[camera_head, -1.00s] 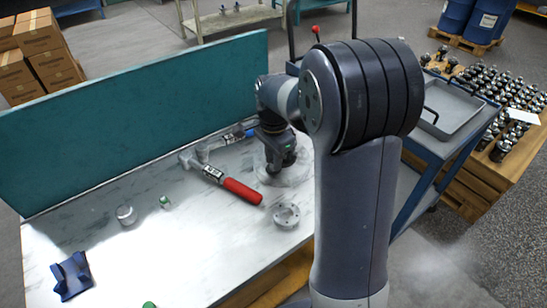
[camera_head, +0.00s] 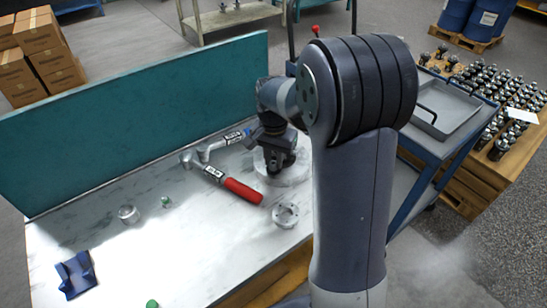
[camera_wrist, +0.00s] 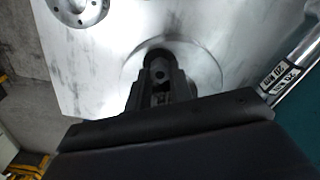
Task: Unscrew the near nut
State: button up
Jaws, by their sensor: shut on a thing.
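My gripper (camera_head: 276,168) points down over the pale round metal disc (camera_head: 296,179) on the marble-topped bench. In the wrist view, my gripper's fingers (camera_wrist: 158,68) are closed together over the middle of the disc (camera_wrist: 207,60). A small dark round piece shows between the fingertips. It is where the nut is held, but the fingers hide most of it, so its shape and thread cannot be made out. No second nut can be told apart on the disc.
A red-handled wrench (camera_head: 240,189) and a blue-marked tool (camera_head: 228,140) lie left of my gripper. A holed metal flange (camera_head: 286,215) lies in front. A clear ring (camera_head: 129,214) and blue holder (camera_head: 76,275) are farther left. A teal panel (camera_head: 130,115) bounds the bench's back.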

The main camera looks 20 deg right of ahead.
jog(key=n+p, duration=0.1)
jog(key=n, duration=0.4)
jog(key=o, duration=0.7)
jog(key=shift+c, duration=0.2)
jog(key=shift+r, duration=0.1)
jog(key=m+p, duration=0.1)
jog(key=m, duration=0.9)
jog(key=shift+p, duration=0.3)
jog(key=shift+c, duration=0.3)
